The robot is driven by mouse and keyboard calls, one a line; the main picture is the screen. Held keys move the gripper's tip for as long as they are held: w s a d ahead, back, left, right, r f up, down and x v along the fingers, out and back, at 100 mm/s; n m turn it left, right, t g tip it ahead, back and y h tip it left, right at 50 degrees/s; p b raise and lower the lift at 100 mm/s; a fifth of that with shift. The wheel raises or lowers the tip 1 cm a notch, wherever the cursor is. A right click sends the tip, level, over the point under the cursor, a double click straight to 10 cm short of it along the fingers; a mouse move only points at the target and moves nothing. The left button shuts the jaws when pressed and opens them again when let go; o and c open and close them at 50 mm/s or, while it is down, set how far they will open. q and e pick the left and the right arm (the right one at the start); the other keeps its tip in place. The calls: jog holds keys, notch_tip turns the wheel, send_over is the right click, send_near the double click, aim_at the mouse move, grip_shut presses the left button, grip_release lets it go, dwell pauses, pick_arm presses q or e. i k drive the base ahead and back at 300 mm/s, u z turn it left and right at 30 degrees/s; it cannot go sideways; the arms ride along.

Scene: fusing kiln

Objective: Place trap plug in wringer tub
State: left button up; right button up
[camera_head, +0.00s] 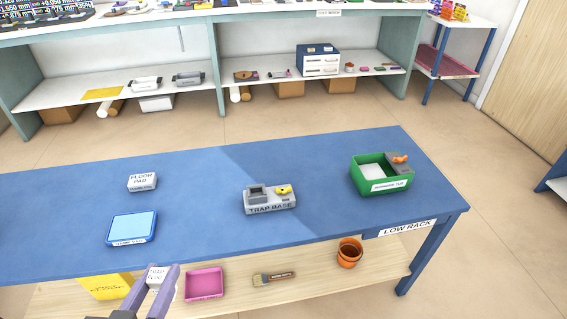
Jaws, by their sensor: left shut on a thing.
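My left gripper (153,284) comes in at the bottom left, in front of the blue table's near edge. It is shut on a small pale block with a blurred label, which seems to be the trap plug (157,274). The green wringer tub (371,190) stands at the right of the blue table, open at the top, with a label on its front. A grey part with an orange piece sits at its right back corner. The plug is well to the left of the tub and apart from it. My right gripper is not in view.
The grey trap base (270,208) stands mid-table on the blue top (330,235). A floor pad block (142,181) and a light-blue pad (131,228) lie at left. The low rack below holds a pink tray (204,284), brush (274,279) and orange pot (349,254).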

aim_at(372, 174)
jog(key=z, duration=2.05)
jog(key=i, duration=2.75)
jog(key=u, duration=3.05)
